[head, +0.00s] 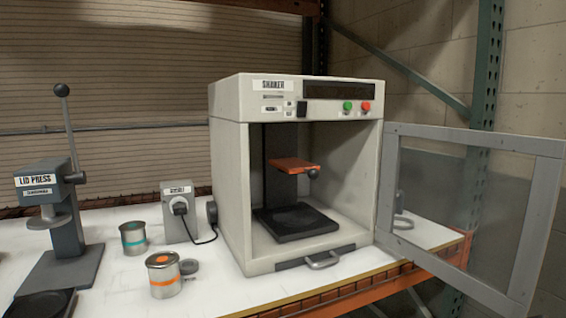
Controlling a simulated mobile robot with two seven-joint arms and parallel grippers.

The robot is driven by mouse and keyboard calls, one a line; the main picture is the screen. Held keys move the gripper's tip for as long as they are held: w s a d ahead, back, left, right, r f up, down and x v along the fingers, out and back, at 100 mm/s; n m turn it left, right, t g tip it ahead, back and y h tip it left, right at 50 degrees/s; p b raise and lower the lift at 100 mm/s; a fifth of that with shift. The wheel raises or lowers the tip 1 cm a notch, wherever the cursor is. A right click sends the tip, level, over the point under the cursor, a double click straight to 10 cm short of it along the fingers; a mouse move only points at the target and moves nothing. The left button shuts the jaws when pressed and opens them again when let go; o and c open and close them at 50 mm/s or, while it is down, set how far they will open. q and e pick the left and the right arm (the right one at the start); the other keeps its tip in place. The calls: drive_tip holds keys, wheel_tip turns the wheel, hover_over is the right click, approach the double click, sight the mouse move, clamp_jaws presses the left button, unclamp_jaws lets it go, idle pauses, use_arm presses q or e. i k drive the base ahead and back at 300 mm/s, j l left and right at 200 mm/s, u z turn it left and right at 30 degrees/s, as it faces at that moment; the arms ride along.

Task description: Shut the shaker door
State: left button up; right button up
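The shaker (230,185) is a white box-shaped machine in the middle of the head view, labelled SHAKER. Its door (546,200), a grey frame around a clear pane, is swung wide open to the right, hinged at the shaker's right front edge. The door reaches out past the front of the bench. A small handle shows through the pane. The chamber holds a black base plate (297,222) and an orange clamp plate (292,164) above it, with nothing between them. Neither of my grippers is in view.
Two paint cans, one with a teal band (133,238) and one with an orange band (163,275), stand left of the shaker. Beside them are a grey switch box (178,210) and the lid press (64,245). A green rack post (484,110) stands behind the door.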

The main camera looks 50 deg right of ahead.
sight(550, 160)
drive_tip(key=z, duration=1.8)
drive_tip(key=l, duration=0.6)
drive_tip(key=u, duration=0.05)
